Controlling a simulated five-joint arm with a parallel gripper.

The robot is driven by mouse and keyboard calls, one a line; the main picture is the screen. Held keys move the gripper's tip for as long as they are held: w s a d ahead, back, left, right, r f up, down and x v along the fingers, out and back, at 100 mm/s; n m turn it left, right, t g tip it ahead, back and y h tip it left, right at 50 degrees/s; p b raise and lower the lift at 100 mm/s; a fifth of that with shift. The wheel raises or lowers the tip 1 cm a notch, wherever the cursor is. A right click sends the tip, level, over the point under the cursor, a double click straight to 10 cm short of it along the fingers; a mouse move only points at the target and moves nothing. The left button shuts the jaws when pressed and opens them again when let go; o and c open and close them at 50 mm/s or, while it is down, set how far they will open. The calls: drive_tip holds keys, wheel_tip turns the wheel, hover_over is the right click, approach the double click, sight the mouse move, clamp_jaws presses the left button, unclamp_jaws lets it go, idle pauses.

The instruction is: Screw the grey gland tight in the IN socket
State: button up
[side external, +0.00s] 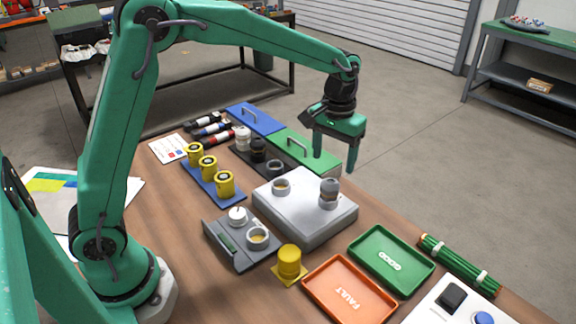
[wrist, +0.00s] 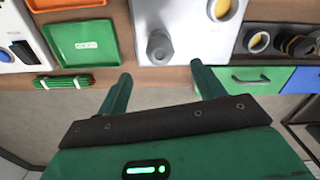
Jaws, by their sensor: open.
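The grey gland (side external: 329,188) stands upright in one socket of the light grey block (side external: 300,230); how deep it sits I cannot tell. In the wrist view the gland (wrist: 160,46) shows near the block's lower edge. A second socket (side external: 281,187) on the block is an empty ring with a yellowish inside; no IN label is readable. My gripper (side external: 334,163) is open and empty, pointing down, above and beyond the gland. In the wrist view its fingertips (wrist: 161,70) are spread, apart from the gland.
A black holder (side external: 241,156) with a white and a black fitting stands behind the block, beside the green drawer box (side external: 308,147) and blue one (side external: 255,119). Green (side external: 391,288) and orange (side external: 327,303) trays lie in front. A yellow knob (side external: 289,263) stands near the block.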

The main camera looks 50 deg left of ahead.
sight(331, 181)
drive_tip(key=shift+f, duration=3.85)
drive_tip(key=c, duration=1)
drive_tip(key=shift+c, duration=0.2)
drive_tip(key=shift+m, duration=2.3)
drive_tip(key=shift+m, duration=2.3)
